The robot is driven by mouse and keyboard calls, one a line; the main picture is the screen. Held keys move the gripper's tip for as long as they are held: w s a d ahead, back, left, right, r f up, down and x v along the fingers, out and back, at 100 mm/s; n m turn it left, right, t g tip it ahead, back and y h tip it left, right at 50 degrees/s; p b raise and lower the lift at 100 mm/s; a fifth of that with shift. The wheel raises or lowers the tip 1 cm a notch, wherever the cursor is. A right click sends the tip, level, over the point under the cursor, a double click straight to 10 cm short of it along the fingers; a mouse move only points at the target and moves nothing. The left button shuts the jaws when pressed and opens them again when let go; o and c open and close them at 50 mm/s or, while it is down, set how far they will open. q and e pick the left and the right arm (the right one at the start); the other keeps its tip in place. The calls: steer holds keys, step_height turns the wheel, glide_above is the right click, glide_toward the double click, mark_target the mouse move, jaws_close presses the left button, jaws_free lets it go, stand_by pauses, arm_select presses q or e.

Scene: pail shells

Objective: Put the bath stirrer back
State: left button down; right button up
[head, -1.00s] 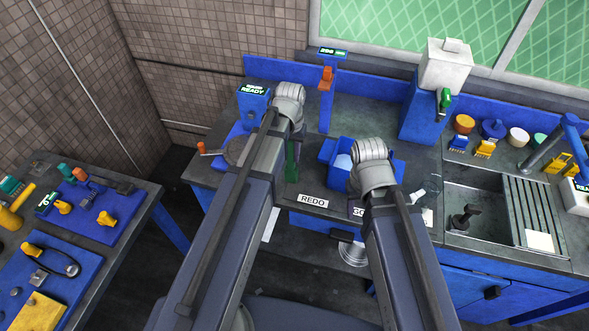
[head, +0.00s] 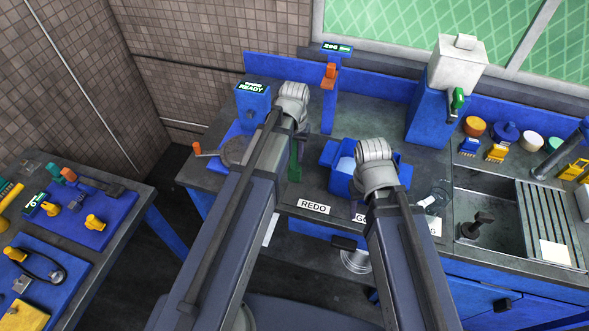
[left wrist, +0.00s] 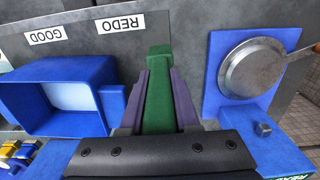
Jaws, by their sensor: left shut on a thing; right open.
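My left gripper (head: 297,137) is shut on a green bar (head: 294,163), seemingly the bath stirrer, which points down over the bench's front part. In the left wrist view the green bar (left wrist: 158,95) stands between the purple fingers; its lower end is hidden by the gripper body. A blue tub (head: 340,180) with a pale inside, perhaps the bath, is to the right of the bar; the left wrist view shows the tub (left wrist: 60,122) too. My right gripper (head: 374,180) is above the tub's right side, open, its fingertips mostly hidden by the wrist.
A round metal plate (left wrist: 250,70) on a blue base is left of my left gripper in the head view. A blue post (head: 328,112) with an orange piece stands behind. A sink (head: 487,230) is at right. REDO (head: 314,206) and GOOD labels mark the front edge.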

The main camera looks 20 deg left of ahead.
mark_target(294, 162)
arm_select(q)
steer(key=shift+f+b, duration=1.75)
steer(key=shift+f, duration=0.4)
steer(key=shift+f, duration=0.2)
steer(key=c, duration=0.6)
jaws_free()
steer(key=shift+c, duration=0.2)
steer(key=shift+r, duration=0.25)
step_height(294, 162, up, 12)
steer(key=p, duration=1.2)
steer(key=s+d+m+y, duration=0.1)
steer(key=s+d+m, duration=0.2)
steer(key=s+d, duration=0.7)
steer(key=s, duration=0.4)
steer(key=shift+s+d, duration=0.15)
steer(key=shift+d, duration=0.1)
